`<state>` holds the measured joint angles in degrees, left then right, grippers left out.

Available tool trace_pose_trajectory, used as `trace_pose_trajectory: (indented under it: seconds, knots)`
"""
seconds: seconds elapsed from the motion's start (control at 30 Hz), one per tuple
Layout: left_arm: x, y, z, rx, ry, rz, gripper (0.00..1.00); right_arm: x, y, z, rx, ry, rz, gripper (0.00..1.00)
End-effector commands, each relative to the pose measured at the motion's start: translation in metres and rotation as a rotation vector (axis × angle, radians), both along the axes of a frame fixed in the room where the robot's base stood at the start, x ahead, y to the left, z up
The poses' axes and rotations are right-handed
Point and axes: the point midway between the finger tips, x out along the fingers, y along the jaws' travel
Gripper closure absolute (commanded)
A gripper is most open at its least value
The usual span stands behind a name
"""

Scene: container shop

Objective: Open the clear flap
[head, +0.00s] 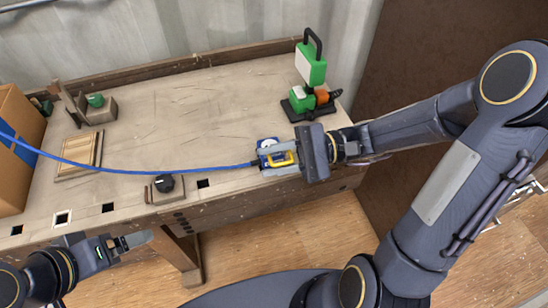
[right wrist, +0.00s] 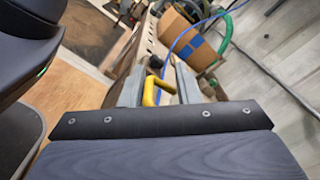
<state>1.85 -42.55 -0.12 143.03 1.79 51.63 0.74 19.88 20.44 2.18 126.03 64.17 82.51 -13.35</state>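A small blue unit with a yellow loop-shaped part (head: 268,143) is at the front edge of the workbench. My right gripper (head: 281,158) is at this unit, with its fingers apart. The yellow loop (right wrist: 153,90) shows between the fingers of my right gripper (right wrist: 158,88) in the right wrist view; I see no clear grip on it. I cannot make out a clear flap; the gripper covers part of the unit. My left gripper (head: 138,240) is low at the left, off the bench front, away from the unit; its finger gap is not clear.
A blue cable (head: 120,171) runs from the left to the unit. A black knob (head: 165,183) stands on the front edge. A green-and-white machine (head: 311,70) is at the back right. A cardboard box (head: 18,150) is at the left. The bench middle (head: 190,110) is mostly free.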

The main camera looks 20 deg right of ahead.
Motion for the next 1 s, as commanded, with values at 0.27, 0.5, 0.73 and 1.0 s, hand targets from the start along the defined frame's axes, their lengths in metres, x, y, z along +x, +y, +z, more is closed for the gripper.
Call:
trace_pose_trajectory:
  seconds: [0.27, 0.5, 0.73, 1.0]
  knots:
    - [0.000, 0.000, 0.001, 0.000, 0.000, 0.000, 0.09, 0.001, -0.029, 0.000, -0.001, -0.001, -0.004, 0.71]
    - [0.000, 0.000, 0.002, 0.000, 0.000, 0.000, 0.09, 0.001, -0.067, -0.001, -0.001, 0.000, -0.003, 0.71]
    - [0.000, 0.000, 0.002, 0.000, 0.000, 0.000, 0.09, 0.001, -0.078, -0.001, 0.000, 0.001, 0.000, 0.71]
    - [0.000, 0.000, 0.002, 0.000, 0.000, 0.000, 0.09, 0.001, -0.078, -0.001, 0.000, 0.001, 0.000, 0.71]
